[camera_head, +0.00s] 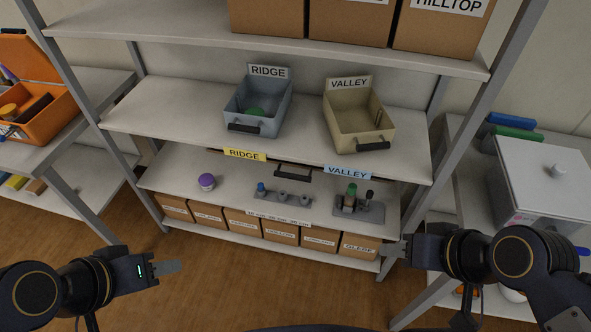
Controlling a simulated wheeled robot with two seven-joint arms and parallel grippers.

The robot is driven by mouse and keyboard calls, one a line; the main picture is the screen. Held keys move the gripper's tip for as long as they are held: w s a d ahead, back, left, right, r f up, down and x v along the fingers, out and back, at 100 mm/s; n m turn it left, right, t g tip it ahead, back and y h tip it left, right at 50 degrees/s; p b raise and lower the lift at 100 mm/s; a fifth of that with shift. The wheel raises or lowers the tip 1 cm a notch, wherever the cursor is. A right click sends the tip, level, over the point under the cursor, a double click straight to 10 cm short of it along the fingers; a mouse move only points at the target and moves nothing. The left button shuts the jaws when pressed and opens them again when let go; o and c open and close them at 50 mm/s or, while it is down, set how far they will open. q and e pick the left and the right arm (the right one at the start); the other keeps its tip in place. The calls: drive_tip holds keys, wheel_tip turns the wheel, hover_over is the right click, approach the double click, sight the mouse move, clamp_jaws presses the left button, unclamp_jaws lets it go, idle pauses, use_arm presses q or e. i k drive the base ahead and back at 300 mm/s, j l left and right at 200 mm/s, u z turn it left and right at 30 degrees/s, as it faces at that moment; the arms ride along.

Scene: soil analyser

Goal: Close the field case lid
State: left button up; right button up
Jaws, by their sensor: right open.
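The field case (52,119) is the orange box at the far left, on a grey table. Its lid (24,57) stands open, tilted up at the back, and the left part of the case is cut off by the picture edge. Several items lie inside, among them a yellow round one. My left gripper (172,267) is at the lower left, in front of the shelf and well apart from the case; its fingers overlap in this view, so its opening is unclear. My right gripper (392,249) is open and empty at the lower right, before the shelf's right post.
A shelf rack (150,119) fills the middle, holding a grey RIDGE bin (243,116), a beige VALLEY bin (378,140), a purple-capped jar (206,182) and small racks. A white lidded box (535,180) stands on the right table. The wooden floor in front is clear.

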sight(20, 53)
drive_tip(key=u, duration=1.5)
drive_tip(key=z, duration=0.65)
drive_tip(key=i+j+z, duration=0.5)
drive_tip(key=z, duration=0.2)
drive_tip(key=i+j+z, duration=0.25)
drive_tip(key=j+z, duration=0.15)
